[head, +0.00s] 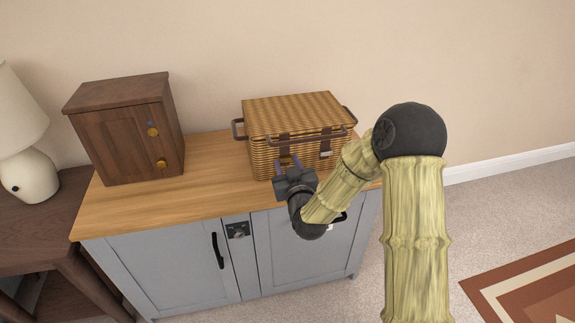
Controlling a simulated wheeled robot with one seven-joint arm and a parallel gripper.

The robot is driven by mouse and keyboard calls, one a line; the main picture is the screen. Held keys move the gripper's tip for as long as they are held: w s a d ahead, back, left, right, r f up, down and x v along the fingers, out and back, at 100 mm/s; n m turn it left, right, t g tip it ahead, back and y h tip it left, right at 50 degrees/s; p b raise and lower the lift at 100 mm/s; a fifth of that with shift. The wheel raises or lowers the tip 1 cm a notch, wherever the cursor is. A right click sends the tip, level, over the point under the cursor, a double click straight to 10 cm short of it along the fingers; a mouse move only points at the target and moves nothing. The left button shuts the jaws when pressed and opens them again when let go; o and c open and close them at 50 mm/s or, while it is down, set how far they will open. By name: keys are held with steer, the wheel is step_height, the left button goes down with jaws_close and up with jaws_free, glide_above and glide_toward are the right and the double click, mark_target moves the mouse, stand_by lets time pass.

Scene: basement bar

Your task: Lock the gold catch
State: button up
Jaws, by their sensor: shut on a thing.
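A wicker basket (293,104) with a closed lid stands on the wooden counter. Dark straps hang down its front, and a small pale metal fitting (326,154) shows at the right strap. My gripper (288,164) is at the lower left of the basket's front, below the left strap (284,149). Its two bluish fingers are around a small part there; the gripper hides most of that part, and I cannot make out its colour. A brown wooden cabinet (118,142) to the left has two gold pieces on its front, an upper one (152,132) and a lower one (161,163).
The wooden counter top (210,185) is clear between the small cabinet and basket. Below are grey doors (170,270) with a dark handle (217,251) and a dark latch (237,230). A lamp (30,175) stands on a side table at left.

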steer(key=shift+m, duration=0.3)
steer(key=m+b, duration=0.1)
steer(key=m, duration=0.7)
steer(key=shift+w+m, duration=0.1)
steer(key=shift+m, duration=0.2)
steer(key=m, duration=0.4)
steer(key=shift+m, duration=0.3)
steer(key=m, duration=0.4)
steer(key=o, duration=1)
